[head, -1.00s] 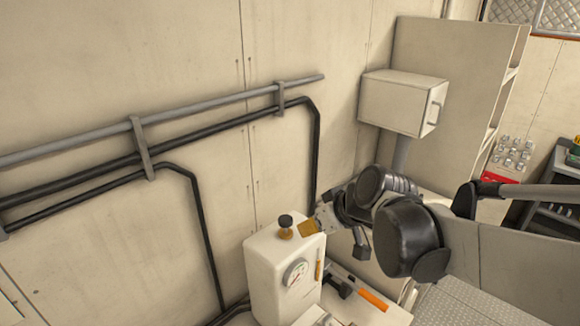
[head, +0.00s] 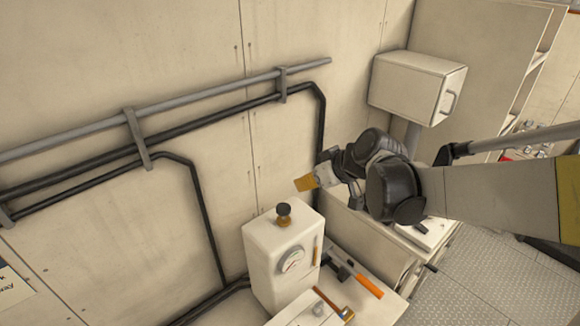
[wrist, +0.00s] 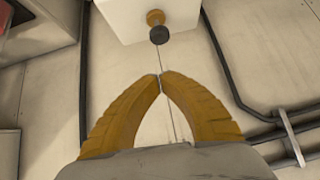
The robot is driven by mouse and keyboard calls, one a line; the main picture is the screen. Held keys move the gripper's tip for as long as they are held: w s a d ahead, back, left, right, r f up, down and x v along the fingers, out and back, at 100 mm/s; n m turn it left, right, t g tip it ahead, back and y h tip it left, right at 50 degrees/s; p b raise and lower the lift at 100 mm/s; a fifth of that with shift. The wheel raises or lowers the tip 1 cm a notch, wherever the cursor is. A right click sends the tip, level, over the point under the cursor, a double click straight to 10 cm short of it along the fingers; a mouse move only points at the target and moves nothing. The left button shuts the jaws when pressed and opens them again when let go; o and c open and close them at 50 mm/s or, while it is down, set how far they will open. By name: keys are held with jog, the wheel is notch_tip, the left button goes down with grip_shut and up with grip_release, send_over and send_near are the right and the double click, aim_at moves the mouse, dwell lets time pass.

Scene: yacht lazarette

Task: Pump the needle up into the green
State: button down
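The white pump box (head: 268,262) stands on a bench against the wall. A round gauge (head: 291,260) is on its front; its needle and coloured zones are too small to read. A black knob (head: 283,209) on a brass neck rises from the box top. In the wrist view, the knob (wrist: 159,35) and the box (wrist: 128,14) are beyond the fingertips, near the upper edge. My gripper (head: 300,184) has orange fingers and is above and slightly right of the knob, apart from it. In the wrist view its fingertips (wrist: 160,76) meet with nothing between them.
An orange-handled tool (head: 368,286) and a wooden-handled tool (head: 334,304) lie on the bench beside the box. Pipes (head: 200,215) run along the wall at left. A white wall cabinet (head: 415,88) is behind my arm. The space above the knob is clear.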

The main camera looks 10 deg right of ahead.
send_over(287, 206)
jog(key=f, duration=0.6)
jog(key=shift+w+f, duration=0.15)
jog(key=shift+w, duration=0.05)
notch_tip(287, 206, down, 2)
jog(key=shift+s+f+b, duration=0.15)
jog(key=shift+f+b, duration=0.05)
jog(key=shift+b, duration=0.15)
jog(key=shift+f, duration=0.55)
